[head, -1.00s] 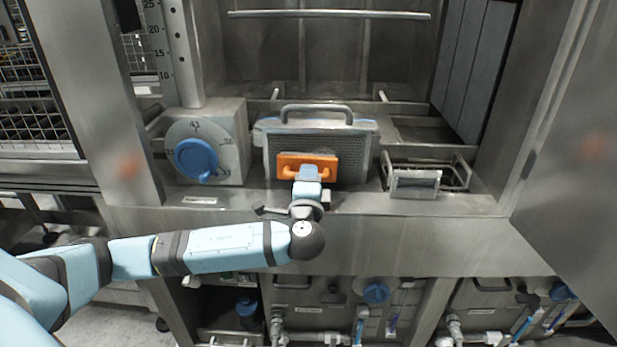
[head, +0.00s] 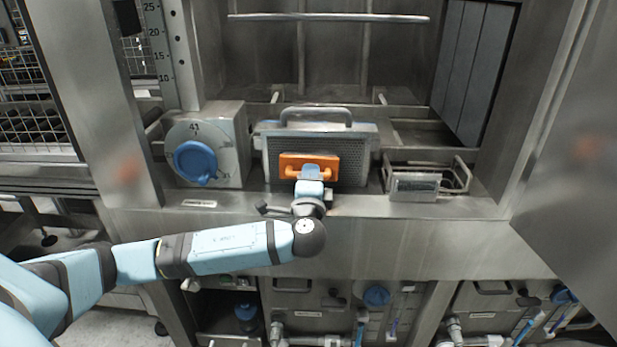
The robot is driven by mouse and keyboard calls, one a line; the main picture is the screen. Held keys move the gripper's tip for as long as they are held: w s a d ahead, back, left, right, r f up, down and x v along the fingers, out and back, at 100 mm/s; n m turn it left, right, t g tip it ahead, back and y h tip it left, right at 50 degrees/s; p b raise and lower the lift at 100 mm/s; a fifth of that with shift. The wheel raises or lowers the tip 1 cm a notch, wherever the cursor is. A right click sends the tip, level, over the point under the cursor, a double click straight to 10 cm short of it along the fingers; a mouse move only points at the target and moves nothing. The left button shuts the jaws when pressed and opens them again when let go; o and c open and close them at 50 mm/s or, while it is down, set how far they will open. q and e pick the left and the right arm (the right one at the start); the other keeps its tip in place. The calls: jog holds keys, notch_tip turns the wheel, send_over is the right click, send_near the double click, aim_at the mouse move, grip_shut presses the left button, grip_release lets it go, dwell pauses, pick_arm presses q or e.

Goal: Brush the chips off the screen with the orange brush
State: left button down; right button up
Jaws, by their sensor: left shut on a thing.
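The orange brush (head: 290,165) is a flat block with a handle. It is in front of the screen's mesh face, left of its middle; I cannot tell whether it touches. My left gripper (head: 310,174) is shut on the brush's handle. The screen (head: 356,155) is a grey perforated panel with a metal handle on top, standing upright in the washer's opening. The brush and gripper hide part of it. I cannot make out chips on it. My right gripper is not in view.
A box with a blue knob (head: 196,160) stands left of the screen. A small wire basket (head: 440,180) sits to its right. A metal ledge (head: 370,204) runs below. A horizontal bar (head: 330,17) crosses above. Steel panels flank both sides.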

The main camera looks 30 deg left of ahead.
aim_at(326, 178)
pick_arm(q)
jog(key=shift+w+d+b, duration=0.1)
jog(key=shift+w+d, duration=0.55)
jog(key=shift+d, duration=0.4)
jog(key=shift+w+d+b, duration=0.15)
jog(key=shift+w+d, duration=0.55)
jog(key=shift+d, duration=0.4)
jog(key=shift+w+d+b, duration=0.1)
jog(key=shift+w+d, duration=0.55)
jog(key=shift+d, duration=0.4)
jog(key=shift+s, duration=0.1)
jog(key=shift+s+a, duration=0.5)
jog(key=shift+a, duration=0.4)
jog(key=shift+s+a, duration=0.45)
jog(key=shift+a, duration=0.45)
jog(key=shift+s+a+p, duration=0.2)
jog(key=shift+s+a, duration=0.35)
jog(key=shift+a, duration=0.3)
jog(key=shift+s+a+p, duration=0.2)
jog(key=shift+s+a, duration=0.35)
jog(key=shift+a, duration=0.25)
jog(key=r+v, duration=0.1)
jog(key=v, duration=0.5)
jog(key=shift+p, duration=0.4)
jog(key=shift+s+d+r, duration=0.1)
jog(key=shift+d, duration=0.05)
jog(key=shift+r+v, duration=0.15)
jog(key=shift+v, duration=0.55)
jog(key=shift+r+v, duration=0.1)
jog(key=shift+v, duration=0.55)
